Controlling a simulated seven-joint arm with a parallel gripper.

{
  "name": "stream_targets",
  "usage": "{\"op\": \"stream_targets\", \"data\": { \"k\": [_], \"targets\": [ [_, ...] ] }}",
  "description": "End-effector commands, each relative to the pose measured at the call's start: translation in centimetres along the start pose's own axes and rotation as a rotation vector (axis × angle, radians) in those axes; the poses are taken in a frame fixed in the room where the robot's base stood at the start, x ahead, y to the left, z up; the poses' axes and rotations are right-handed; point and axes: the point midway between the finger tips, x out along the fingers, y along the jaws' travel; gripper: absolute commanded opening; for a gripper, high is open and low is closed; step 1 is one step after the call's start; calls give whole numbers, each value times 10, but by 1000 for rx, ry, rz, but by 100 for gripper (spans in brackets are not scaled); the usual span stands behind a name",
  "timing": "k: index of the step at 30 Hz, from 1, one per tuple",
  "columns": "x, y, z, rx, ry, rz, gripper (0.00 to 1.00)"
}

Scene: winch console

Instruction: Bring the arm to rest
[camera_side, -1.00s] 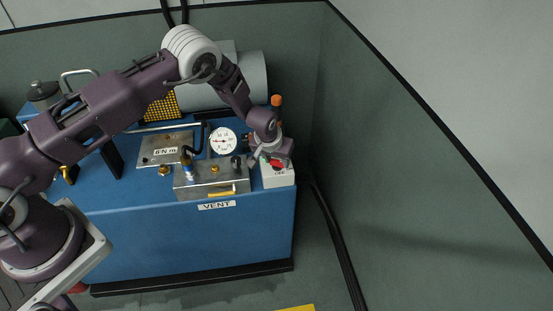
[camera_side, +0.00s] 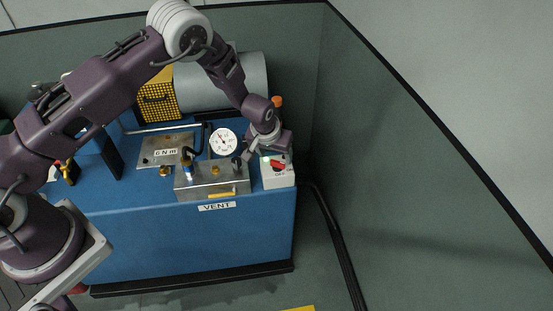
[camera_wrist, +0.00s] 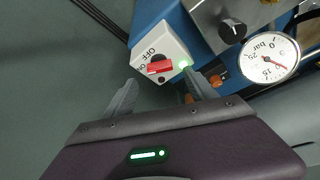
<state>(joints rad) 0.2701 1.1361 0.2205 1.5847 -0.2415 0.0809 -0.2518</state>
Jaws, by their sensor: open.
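My gripper (camera_wrist: 162,90) is open and empty in the wrist view, its two grey fingers apart with the white switch box (camera_wrist: 172,38) beyond them. The box carries a red rotary handle (camera_wrist: 159,67), OFF and ON lettering and a lit green lamp (camera_wrist: 185,63). The fingers appear clear of the handle. In the side view my gripper (camera_side: 262,147) hangs just above and behind the switch box (camera_side: 279,180), at the right end of the blue console (camera_side: 180,245). The red handle (camera_side: 278,164) shows there, but the fingertips are too small to make out.
A pressure gauge (camera_side: 223,142), a metal valve block (camera_side: 205,187) and a black knob (camera_wrist: 232,31) stand beside the switch box. A grey drum (camera_side: 220,85) and an orange-topped post (camera_side: 277,101) are behind. Free room lies right of the console.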

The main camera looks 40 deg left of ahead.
Motion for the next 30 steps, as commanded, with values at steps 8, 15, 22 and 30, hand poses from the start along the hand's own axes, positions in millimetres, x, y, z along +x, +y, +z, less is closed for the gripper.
{"op": "stream_targets", "data": {
  "k": [8, 15, 22, 30],
  "targets": [
    [-22, 0, 0, 0, 0, 0, 65],
    [-36, 0, -6, -5, 1, 8, 65],
    [-220, -21, -27, 2, -1, 112, 65],
    [-412, -85, 72, 132, 42, 178, 65]
  ]
}}
